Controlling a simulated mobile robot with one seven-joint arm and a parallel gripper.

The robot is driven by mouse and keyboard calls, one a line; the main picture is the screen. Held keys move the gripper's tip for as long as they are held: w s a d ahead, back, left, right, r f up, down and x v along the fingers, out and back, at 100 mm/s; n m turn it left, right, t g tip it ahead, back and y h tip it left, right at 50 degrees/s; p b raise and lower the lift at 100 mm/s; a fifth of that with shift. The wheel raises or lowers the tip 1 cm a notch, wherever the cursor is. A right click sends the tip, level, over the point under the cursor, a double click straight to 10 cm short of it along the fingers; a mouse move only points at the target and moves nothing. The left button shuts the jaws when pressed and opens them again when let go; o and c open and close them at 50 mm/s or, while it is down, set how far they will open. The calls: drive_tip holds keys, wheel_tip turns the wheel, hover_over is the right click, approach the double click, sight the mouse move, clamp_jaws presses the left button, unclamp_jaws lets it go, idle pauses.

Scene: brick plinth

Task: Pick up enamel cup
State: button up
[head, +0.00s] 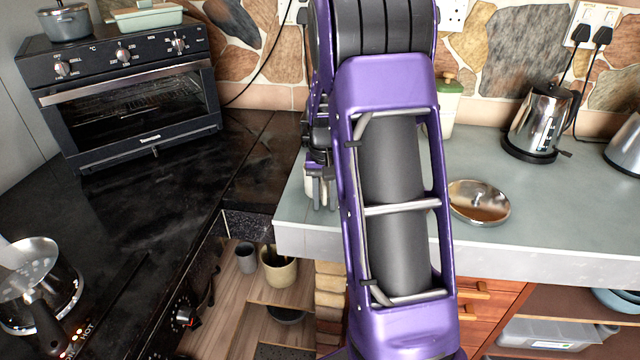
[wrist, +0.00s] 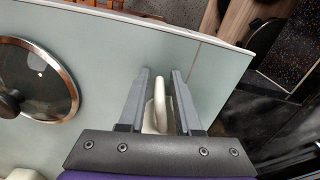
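The enamel cup is white and stands on the pale grey-green counter near its left corner. In the wrist view its curved handle (wrist: 161,101) shows between the two fingers of my gripper (wrist: 160,73), with a gap on either side. My gripper is open around the handle, and I cannot see it touching. In the head view my gripper (head: 319,188) is low over the counter corner, and a white part of the cup (head: 308,184) shows beside the fingers. My arm and gripper hide most of the cup.
A round lid (head: 479,201) lies on the counter (head: 560,215) to the right; it also shows in the wrist view (wrist: 35,80). A kettle (head: 540,120) and a green-lidded canister (head: 449,105) stand behind. The counter edge is close to the cup. An oven (head: 130,95) stands at left.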

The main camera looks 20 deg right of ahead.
clamp_jaws()
idle(1.1)
